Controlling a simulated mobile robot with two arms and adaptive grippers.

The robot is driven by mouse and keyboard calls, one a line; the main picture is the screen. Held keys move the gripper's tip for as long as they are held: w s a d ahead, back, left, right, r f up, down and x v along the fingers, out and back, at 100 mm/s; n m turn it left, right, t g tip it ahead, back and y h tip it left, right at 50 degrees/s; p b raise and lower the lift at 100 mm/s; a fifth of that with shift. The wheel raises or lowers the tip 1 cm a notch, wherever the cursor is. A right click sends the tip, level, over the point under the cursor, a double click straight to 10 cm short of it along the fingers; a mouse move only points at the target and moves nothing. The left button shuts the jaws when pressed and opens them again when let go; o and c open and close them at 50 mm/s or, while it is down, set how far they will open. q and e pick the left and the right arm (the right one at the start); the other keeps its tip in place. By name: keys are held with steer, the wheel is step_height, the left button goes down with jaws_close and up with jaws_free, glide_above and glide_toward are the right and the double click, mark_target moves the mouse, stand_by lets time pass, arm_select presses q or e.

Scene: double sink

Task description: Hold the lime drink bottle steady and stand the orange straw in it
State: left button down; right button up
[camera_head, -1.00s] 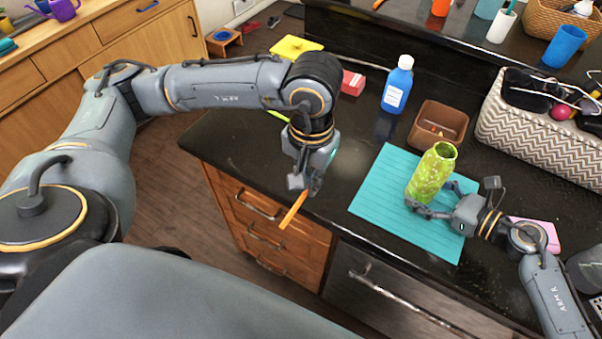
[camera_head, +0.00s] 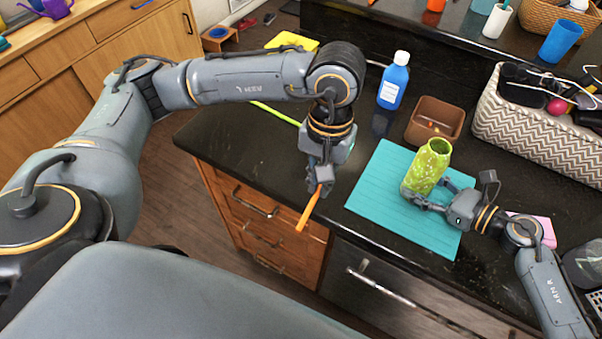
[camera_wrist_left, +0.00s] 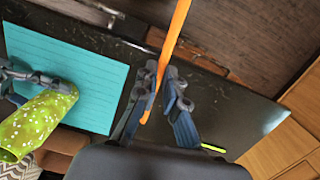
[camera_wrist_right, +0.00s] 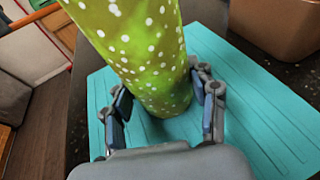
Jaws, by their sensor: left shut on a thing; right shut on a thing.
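The lime drink bottle (camera_head: 428,166), green with white dots and an open top, stands on the teal mat (camera_head: 372,192). My right gripper (camera_head: 425,200) is shut on its lower part; the bottle also fills the right wrist view (camera_wrist_right: 145,60) between the fingers. My left gripper (camera_head: 319,188) is shut on the orange straw (camera_head: 307,212), which slants down past the counter's front edge, left of the bottle and apart from it. In the left wrist view the straw (camera_wrist_left: 173,40) runs between the fingertips, and the bottle (camera_wrist_left: 38,122) is at the left.
A blue bottle (camera_head: 394,82) and a brown bowl (camera_head: 435,122) stand behind the mat. A woven basket (camera_head: 540,133) with several items is at the right. A pink block (camera_head: 540,228) lies beside my right arm.

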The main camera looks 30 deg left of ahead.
arm_select(q)
steer(key=w+d+r+n+g+h, duration=0.2)
steer(key=w+d+r+n+g, duration=0.15)
steer(key=d, duration=0.35)
arm_select(e)
steer(key=shift+d, duration=0.15)
arm_select(q)
step_height(320, 180, up, 16)
steer(key=n+t+h, duration=0.4)
steer(key=n+h, duration=0.9)
steer(key=h, duration=0.3)
glide_above(425, 171)
steer(key=w+a, duration=0.2)
steer(key=w, duration=0.1)
arm_select(e)
steer(key=shift+f, duration=0.1)
arm_select(q)
steer(key=shift+w+a+f, duration=0.1)
steer(key=shift+f, duration=3.95)
steer(key=shift+a+f, duration=0.1)
steer(key=shift+f, duration=4.25)
